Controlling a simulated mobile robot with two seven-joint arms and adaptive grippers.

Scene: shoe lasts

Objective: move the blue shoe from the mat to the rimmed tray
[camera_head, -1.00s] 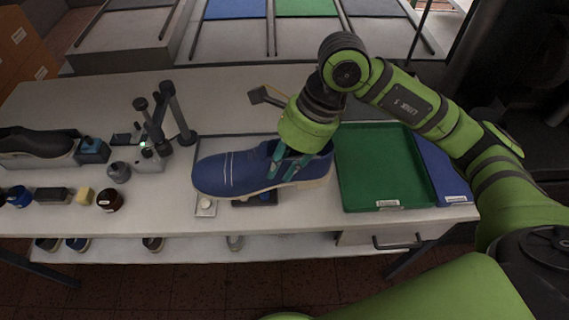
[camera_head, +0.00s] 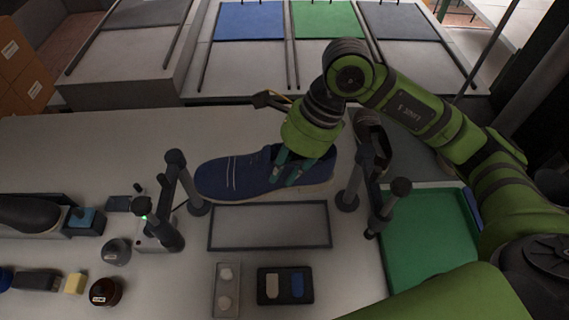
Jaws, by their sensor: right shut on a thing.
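The blue shoe (camera_head: 240,174), with a pale sole and white stitching lines, is in the head view, toe to the left. My right gripper (camera_head: 290,172) is shut on its upper near the opening, and its teal fingers reach into the shoe. The shoe shows behind a dark-edged rectangular mat (camera_head: 270,246); whether it hangs clear of the table I cannot tell. A green rimmed tray (camera_head: 410,240) is at the right, partly hidden by my arm. My left gripper is not in view.
Black post stands rise at the left (camera_head: 178,190) and right (camera_head: 372,175) of the shoe. A dark shoe (camera_head: 371,140) is behind the right stand. A black holder with two swatches (camera_head: 286,301) lies in front. Blue, green and grey mats lie on the far bench.

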